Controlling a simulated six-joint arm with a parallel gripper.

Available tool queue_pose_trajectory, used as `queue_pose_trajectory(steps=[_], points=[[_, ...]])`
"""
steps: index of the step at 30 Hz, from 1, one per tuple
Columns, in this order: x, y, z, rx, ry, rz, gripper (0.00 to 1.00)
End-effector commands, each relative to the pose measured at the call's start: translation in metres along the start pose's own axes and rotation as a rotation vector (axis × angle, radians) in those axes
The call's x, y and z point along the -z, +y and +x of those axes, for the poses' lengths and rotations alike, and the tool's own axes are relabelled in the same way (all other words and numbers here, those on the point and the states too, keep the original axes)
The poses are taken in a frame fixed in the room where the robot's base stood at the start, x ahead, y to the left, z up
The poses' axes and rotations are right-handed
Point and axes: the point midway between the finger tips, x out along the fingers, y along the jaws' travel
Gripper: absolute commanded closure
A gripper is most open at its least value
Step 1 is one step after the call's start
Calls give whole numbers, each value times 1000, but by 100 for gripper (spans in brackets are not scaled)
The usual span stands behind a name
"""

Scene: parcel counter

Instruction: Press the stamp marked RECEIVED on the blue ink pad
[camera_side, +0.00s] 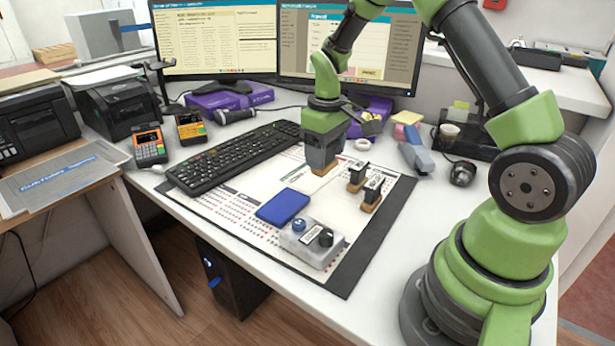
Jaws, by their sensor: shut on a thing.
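My gripper (320,155) points down over the desk mat and is shut on a stamp. Only the wooden base (325,170) of that stamp shows below the jaws, at or just above the paper. I cannot read any marking on it. Two more stamps, a rear one (357,178) and a front one (372,193), stand upright to the right of my gripper. They have dark tops and wooden bases, and their labels are too small to read. The blue ink pad (282,206) lies flat in front and to the left of my gripper, apart from the held stamp.
A grey box (312,242) with a blue and a black knob stands just in front of the pad. A black keyboard (235,157) lies to the left. A tape ring (363,145) and a stapler (416,157) lie behind the stamps. The mat (360,265) is bare at its right front.

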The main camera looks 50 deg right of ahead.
Motion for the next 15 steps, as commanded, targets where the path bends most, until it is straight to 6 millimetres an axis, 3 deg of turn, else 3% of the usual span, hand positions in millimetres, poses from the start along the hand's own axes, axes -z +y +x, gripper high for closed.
queue_pose_trajectory(steps=[6,10,15], points=[[44,-44,16,0,0,-44,100],[55,-58,22,0,0,-52,100],[56,-61,34,1,-3,-50,100]])
